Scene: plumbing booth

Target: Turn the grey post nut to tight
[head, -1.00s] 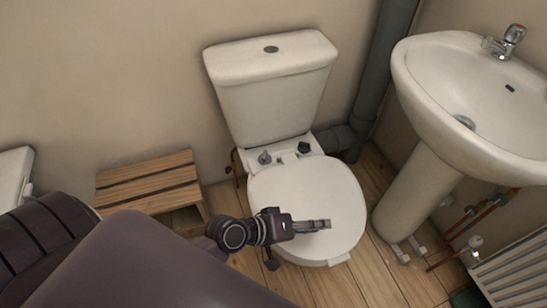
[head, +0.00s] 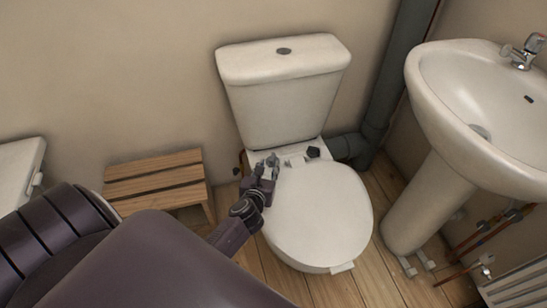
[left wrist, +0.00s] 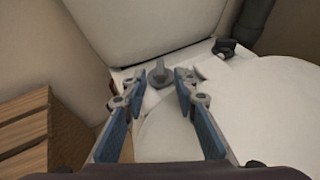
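The grey post nut (left wrist: 158,72), a winged knob, sits upright on the white rear ledge of the toilet, at the left seat hinge. In the left wrist view it stands just beyond and between the fingertips of my left gripper (left wrist: 155,92). The fingers are apart with nothing between them. In the head view the left gripper (head: 266,168) is over the left hinge and largely covers the grey nut. A black post nut (left wrist: 228,47) is at the right hinge; it also shows in the head view (head: 313,152). My right gripper is not in view.
The closed toilet lid (head: 318,215) lies in front of the hinges, and the cistern (head: 284,100) rises close behind. A wooden stool (head: 155,180) stands to the left. A sink (head: 470,100) and grey waste pipe (head: 385,90) are to the right.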

